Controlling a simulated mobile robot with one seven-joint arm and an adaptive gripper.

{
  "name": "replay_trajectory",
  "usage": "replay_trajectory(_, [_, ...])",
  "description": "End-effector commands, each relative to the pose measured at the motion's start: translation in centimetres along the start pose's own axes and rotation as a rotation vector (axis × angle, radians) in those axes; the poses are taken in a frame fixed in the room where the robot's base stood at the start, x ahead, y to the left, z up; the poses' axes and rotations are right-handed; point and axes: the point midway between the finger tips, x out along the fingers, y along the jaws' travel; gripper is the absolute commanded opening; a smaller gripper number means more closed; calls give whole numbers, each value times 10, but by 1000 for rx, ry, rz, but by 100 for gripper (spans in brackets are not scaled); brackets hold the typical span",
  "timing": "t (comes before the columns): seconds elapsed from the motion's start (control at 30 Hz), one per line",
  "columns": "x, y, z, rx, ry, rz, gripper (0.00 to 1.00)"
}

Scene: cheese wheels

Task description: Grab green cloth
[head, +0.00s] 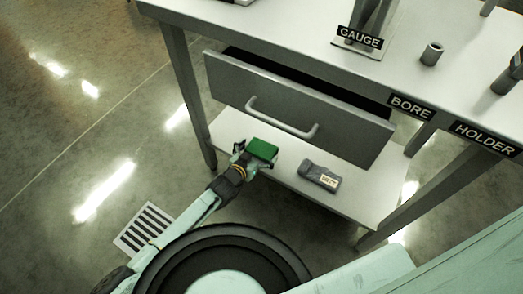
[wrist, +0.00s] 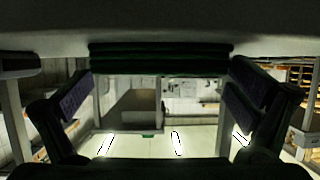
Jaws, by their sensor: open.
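The green cloth (head: 263,149) is a folded, block-like bundle on the left part of the lower shelf, below the drawer. In the wrist view the cloth (wrist: 160,57) is a dark green layered band at the top centre, against the pale shelf surface. My gripper (head: 256,157) is at the near side of the cloth, with one finger toward each side of it. In the wrist view my gripper (wrist: 160,92) is open, with a wide empty gap between the fingers. I cannot tell whether a finger touches the cloth.
The lower shelf (head: 372,202) also holds a grey labelled object (head: 318,175) right of the cloth. A drawer (head: 290,110) with a bar handle stands partly open above. The tabletop (head: 275,30) carries a gauge stand and a small cylinder (head: 432,54).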

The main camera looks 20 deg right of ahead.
Motion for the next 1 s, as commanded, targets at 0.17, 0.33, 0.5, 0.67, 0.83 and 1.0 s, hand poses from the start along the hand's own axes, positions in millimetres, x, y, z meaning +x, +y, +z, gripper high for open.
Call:
replay_trajectory(0.17, [10,0,0,-1,0,0,100])
replay_trajectory(0.33, [9,0,0,-1,0,-1,99])
replay_trajectory(0.5, [9,0,0,-1,-1,0,88])
replay_trajectory(0.67, [9,0,0,-1,-1,0,77])
replay_trajectory(0.83, [9,0,0,-1,-1,0,68])
replay_trajectory(1.0, [9,0,0,-1,-1,0,67])
